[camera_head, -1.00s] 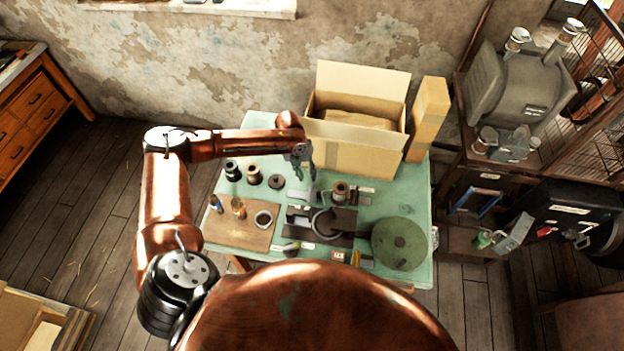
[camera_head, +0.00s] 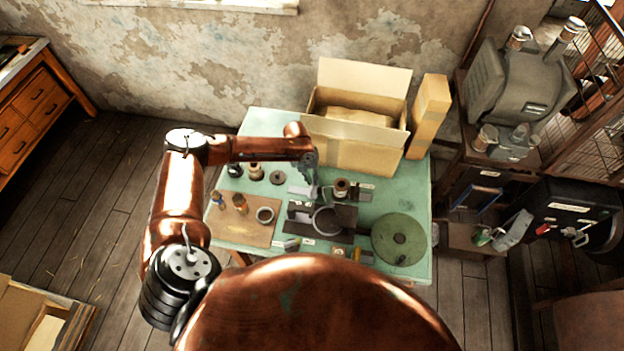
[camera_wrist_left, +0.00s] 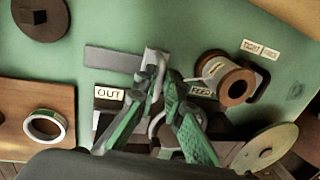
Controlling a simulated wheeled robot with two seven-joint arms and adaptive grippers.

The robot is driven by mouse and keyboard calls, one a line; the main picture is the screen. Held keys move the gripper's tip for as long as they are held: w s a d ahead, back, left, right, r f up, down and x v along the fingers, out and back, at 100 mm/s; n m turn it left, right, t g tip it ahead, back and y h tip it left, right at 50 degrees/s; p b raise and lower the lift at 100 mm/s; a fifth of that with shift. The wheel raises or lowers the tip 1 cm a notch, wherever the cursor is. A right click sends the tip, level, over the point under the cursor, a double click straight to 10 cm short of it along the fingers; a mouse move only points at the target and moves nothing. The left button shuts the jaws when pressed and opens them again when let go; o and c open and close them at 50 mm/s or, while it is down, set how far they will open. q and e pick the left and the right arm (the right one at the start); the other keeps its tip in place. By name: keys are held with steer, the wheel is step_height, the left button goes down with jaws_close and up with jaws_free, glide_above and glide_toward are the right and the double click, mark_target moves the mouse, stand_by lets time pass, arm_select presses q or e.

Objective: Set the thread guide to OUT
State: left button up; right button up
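The thread guide appears to be the small light grey upright piece (camera_wrist_left: 156,62) in the left wrist view, beside a flat grey plate (camera_wrist_left: 112,60). An OUT label (camera_wrist_left: 109,94) lies to its lower left and a FEED label (camera_wrist_left: 202,90) to its lower right. My left gripper (camera_wrist_left: 166,82) has its fingertips close together at the grey piece. The fingers hide its lower part, and I cannot tell whether they grip it. In the head view the left gripper (camera_head: 314,188) points down over the guide area. My right gripper is not in view.
A copper-coloured spool (camera_wrist_left: 232,82) stands right of the fingers. A dark press base (camera_head: 335,222) with a ring lies in front, and a green disc (camera_head: 399,228) to the right. An open cardboard box (camera_head: 352,148) stands behind. A wooden board (camera_head: 240,233) lies left.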

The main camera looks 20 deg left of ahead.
arm_select(q)
jaws_close()
steer(key=a, duration=0.2)
steer(key=s+a, duration=0.1)
steer(key=a, duration=0.2)
steer(key=s+a, duration=0.1)
steer(key=a, duration=0.1)
steer(key=shift+a, duration=0.5)
steer(key=o, duration=0.5)
jaws_free()
steer(key=shift+a, duration=0.2)
steer(key=shift+d, duration=0.1)
